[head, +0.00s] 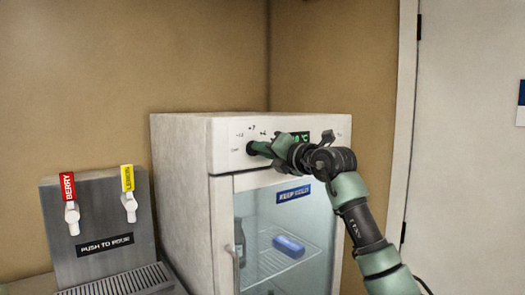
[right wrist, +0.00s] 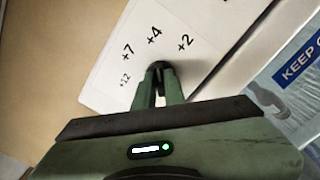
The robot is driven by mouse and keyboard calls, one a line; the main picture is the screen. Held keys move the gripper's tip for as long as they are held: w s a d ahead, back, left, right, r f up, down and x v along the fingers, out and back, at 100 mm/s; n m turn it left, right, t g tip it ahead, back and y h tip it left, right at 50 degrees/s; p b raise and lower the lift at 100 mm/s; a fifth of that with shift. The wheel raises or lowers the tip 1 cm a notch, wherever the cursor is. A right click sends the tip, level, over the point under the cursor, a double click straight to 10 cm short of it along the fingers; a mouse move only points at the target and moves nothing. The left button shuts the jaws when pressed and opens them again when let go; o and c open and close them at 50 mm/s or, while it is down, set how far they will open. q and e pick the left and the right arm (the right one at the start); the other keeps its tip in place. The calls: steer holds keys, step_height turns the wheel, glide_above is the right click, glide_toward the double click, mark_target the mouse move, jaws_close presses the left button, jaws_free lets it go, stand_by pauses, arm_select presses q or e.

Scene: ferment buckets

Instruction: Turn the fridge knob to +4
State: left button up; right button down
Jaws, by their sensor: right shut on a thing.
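The white fridge (head: 180,190) stands in the middle of the head view. Its control panel (head: 340,124) runs along the top front, with printed numbers around the knob. In the right wrist view the numbers +12, +7, +4 and +2 arc around the dark fridge knob (right wrist: 159,66). My right gripper (head: 254,148) is shut on the knob at the panel's left part; it also shows in the right wrist view (right wrist: 160,80). The fingers hide most of the knob, and I cannot tell which number it points to. My left gripper is not in view.
A green display (head: 302,137) on the panel is partly hidden by my right arm. The glass door (head: 310,230) is shut, with a blue item (head: 288,246) and a dark bottle (head: 239,240) inside. A drink dispenser (head: 95,265) with two taps stands at the left.

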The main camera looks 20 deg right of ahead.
steer(key=shift+r, duration=0.1)
steer(key=c, duration=1.5)
jaws_free()
steer(key=shift+d, duration=0.1)
steer(key=b+v, duration=0.3)
steer(key=v, duration=0.4)
steer(key=shift+s+d, duration=0.1)
steer(key=shift+s, duration=0.25)
